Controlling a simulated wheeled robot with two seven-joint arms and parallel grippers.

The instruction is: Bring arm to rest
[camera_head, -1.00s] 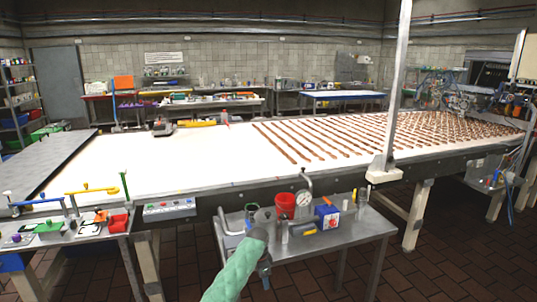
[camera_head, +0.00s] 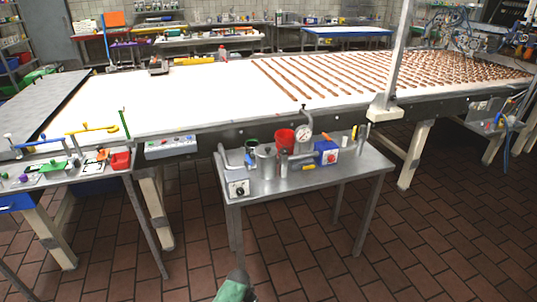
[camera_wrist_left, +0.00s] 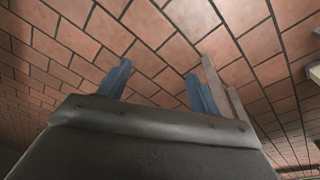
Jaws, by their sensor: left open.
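My left gripper (camera_wrist_left: 158,84) is open, with its two blue-grey fingers apart and nothing between them in the left wrist view. It is over the brick-tiled floor (camera_wrist_left: 60,60). In the head view only the end of my green-sleeved arm (camera_head: 233,291) shows at the bottom edge, in front of the small metal table (camera_head: 345,172), lower in the picture than its top. The fingers are hard to make out there. My right gripper is not in view.
The small table bears a red cup (camera_head: 284,138), a gauge (camera_head: 305,121), a blue box (camera_head: 327,152) and other items. Behind it runs a long white conveyor (camera_head: 200,95) with rows of brown bars. A side table (camera_head: 60,180) stands left. Open floor lies right.

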